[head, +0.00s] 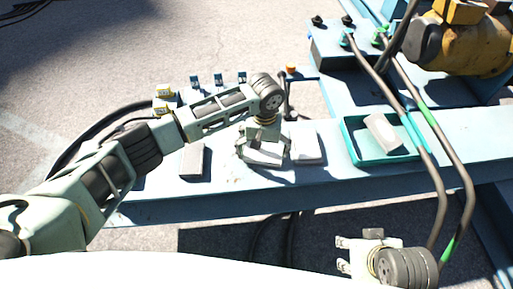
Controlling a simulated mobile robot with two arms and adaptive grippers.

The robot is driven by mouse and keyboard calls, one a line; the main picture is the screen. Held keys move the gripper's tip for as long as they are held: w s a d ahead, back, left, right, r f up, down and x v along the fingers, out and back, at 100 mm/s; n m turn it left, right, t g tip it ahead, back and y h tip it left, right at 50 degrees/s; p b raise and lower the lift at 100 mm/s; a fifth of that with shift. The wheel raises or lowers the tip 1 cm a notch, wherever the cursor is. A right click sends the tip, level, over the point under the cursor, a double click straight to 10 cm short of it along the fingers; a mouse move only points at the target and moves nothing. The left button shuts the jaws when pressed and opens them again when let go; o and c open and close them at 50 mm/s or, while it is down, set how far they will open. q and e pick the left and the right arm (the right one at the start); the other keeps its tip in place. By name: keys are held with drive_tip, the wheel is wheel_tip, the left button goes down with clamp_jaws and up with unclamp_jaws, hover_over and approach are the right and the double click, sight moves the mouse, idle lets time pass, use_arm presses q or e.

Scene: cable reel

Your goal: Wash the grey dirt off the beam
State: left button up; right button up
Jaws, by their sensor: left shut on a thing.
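The light-blue beam (330,178) runs across the middle of the head view. My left gripper (262,154) is over the beam, pointing down, shut on a pale block (265,158) that is at or very near the beam top. I cannot tell whether the block touches the beam. Small faint marks show on the beam just left of the block; no clear grey dirt patch can be made out, and the area under the gripper is hidden. My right gripper (341,254) is low, in front of the beam, with its fingers apart and nothing between them.
A grey-topped block (193,160) and a white block (308,146) sit on the beam either side of my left gripper. A teal tray (353,156) with a pale block (383,132) stands to the right. Cables (440,190) with green bands cross the beam at right.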

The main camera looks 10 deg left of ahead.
sight(278, 150)
use_arm(q)
drive_tip(key=shift+w+d, duration=0.2)
drive_tip(key=shift+d, duration=0.45)
drive_tip(key=shift+w+d, duration=0.15)
drive_tip(key=shift+d, duration=0.45)
drive_tip(key=shift+w+d, duration=0.15)
drive_tip(key=shift+d, duration=0.45)
drive_tip(key=shift+w+d+f, duration=0.1)
drive_tip(key=shift+d, duration=0.25)
use_arm(e)
drive_tip(key=shift+x, duration=1)
drive_tip(key=shift+a+r, duration=0.1)
